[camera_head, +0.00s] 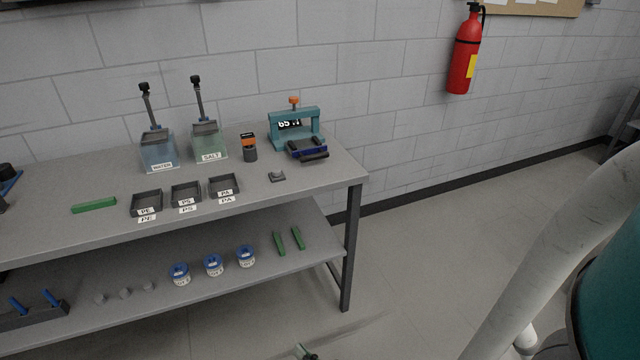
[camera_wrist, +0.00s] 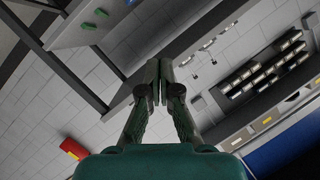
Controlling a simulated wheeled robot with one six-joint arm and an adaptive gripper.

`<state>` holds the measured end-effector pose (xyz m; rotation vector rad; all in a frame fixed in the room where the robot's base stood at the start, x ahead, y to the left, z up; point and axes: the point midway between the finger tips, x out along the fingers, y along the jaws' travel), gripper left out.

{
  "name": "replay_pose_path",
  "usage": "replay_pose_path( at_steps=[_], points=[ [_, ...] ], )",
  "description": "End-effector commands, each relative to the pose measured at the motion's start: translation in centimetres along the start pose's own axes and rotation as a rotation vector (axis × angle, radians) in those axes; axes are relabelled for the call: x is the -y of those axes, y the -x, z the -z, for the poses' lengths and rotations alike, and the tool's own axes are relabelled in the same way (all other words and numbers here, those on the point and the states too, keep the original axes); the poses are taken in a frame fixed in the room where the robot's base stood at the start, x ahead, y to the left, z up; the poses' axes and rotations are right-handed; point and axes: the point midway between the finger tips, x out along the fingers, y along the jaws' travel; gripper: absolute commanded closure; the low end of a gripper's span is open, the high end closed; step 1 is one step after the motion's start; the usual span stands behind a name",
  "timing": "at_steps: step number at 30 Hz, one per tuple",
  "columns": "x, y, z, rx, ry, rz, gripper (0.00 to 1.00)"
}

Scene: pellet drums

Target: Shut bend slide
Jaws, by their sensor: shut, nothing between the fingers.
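I cannot tell exactly how far out the slide is. My gripper (camera_wrist: 158,80) is shut and empty in the wrist view, well away from the device. In the head view only a small piece, possibly of my gripper, shows at the bottom edge.
On the table (camera_head: 330,180) are a water tank (camera_head: 159,155), a salt tank (camera_head: 208,145), an orange-and-black tool (camera_head: 249,146), several labelled trays and a small dark block (camera_head: 277,176). The lower shelf (camera_head: 210,295) holds blue-lidded jars and green bars. Floor right of the table is clear.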

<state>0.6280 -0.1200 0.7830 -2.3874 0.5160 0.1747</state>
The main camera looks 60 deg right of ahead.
Motion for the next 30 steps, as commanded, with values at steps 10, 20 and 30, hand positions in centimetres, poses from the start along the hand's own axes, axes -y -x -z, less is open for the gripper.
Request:
replay_pose_path(
  at_steps=[10, 20, 30],
  points=[
    [-3.3, -11.9, 8.3, -0.096, -0.325, -0.063, 1.00],
    [-7.0, -20.3, 20.7, -0.184, -0.614, -0.084, 1.00],
    [-10.8, -24.3, 36.3, -0.266, -0.872, -0.074, 1.00]
  ],
)
